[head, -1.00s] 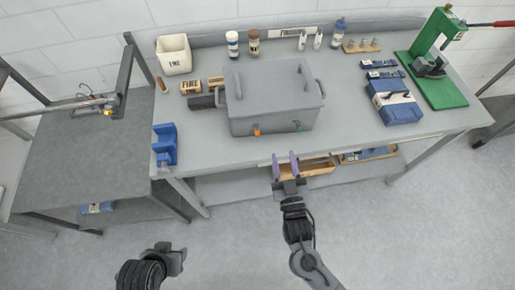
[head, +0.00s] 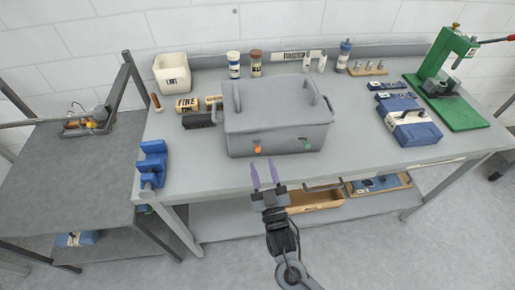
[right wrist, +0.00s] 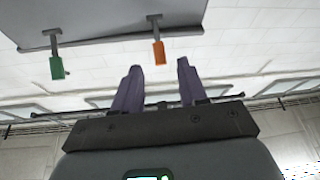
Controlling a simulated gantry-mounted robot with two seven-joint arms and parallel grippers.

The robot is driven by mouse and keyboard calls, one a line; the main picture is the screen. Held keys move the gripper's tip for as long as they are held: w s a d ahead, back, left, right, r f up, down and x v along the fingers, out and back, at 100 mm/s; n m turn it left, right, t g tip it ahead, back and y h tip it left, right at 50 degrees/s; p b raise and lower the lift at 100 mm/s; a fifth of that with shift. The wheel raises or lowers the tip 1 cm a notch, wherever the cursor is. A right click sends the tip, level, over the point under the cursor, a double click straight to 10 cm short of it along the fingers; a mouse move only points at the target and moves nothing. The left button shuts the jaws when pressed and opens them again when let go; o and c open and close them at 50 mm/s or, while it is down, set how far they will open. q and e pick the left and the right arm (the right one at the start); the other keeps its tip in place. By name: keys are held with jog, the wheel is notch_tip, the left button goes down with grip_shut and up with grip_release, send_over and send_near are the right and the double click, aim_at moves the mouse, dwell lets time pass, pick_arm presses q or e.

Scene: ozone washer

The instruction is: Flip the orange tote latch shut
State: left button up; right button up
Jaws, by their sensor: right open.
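The grey lidded tote (head: 278,115) stands on the workbench. The orange latch (head: 257,148) is on the left of its front face, and a green latch (head: 306,143) is on the right. My right gripper (head: 264,174) is open and empty, with its purple fingers pointing at the tote just in front of and below the orange latch, apart from it. In the right wrist view the orange latch (right wrist: 158,52) hangs ahead of the open fingers (right wrist: 156,85), between them in the picture, and the green latch (right wrist: 56,66) is to the left. My left gripper is out of view.
The grey workbench (head: 350,170) has free room in front of the tote. A blue vise (head: 152,165) is at its left edge, with brushes (head: 187,104) beside the tote. A blue case (head: 411,127) and green press (head: 450,90) stand at right.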

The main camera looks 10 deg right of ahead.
aim_at(259, 152)
jog(key=x, duration=0.6)
jog(key=shift+w+r, duration=0.1)
jog(key=shift+w, duration=0.1)
grip_shut()
